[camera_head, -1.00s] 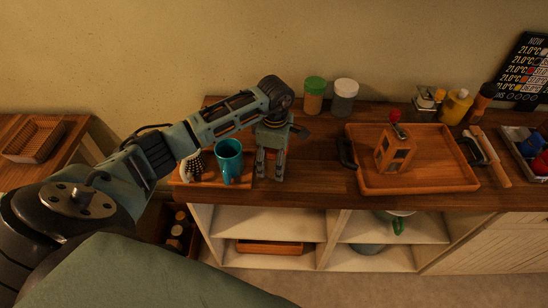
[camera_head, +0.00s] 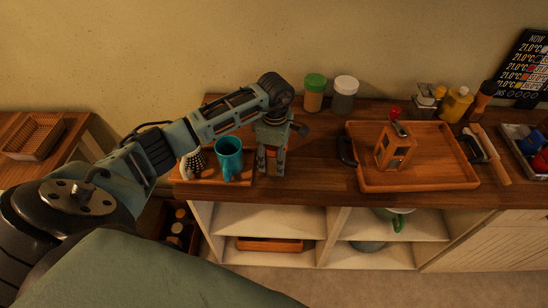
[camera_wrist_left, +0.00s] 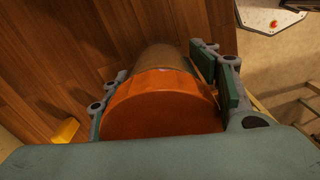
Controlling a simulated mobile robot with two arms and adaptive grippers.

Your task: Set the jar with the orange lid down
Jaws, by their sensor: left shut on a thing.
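The jar with the orange lid (camera_wrist_left: 160,106) is between the fingers of my left gripper in the left wrist view. Its lid faces the camera, and its brownish body extends away from it. My left gripper (camera_head: 270,163) points down over the wooden counter (camera_head: 315,172), just right of the teal cup, and is shut on the jar. In the head view the gripper hides the jar, so I cannot tell whether its base touches the counter. My right gripper is not in view.
A teal cup (camera_head: 229,157) stands close left of the gripper, beside a dotted white item (camera_head: 193,163). Green-lidded (camera_head: 314,92) and white-lidded (camera_head: 344,95) jars stand behind. A wooden tray (camera_head: 440,172) carrying a wooden grinder-like box (camera_head: 396,150) is to the right. Bare counter lies between.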

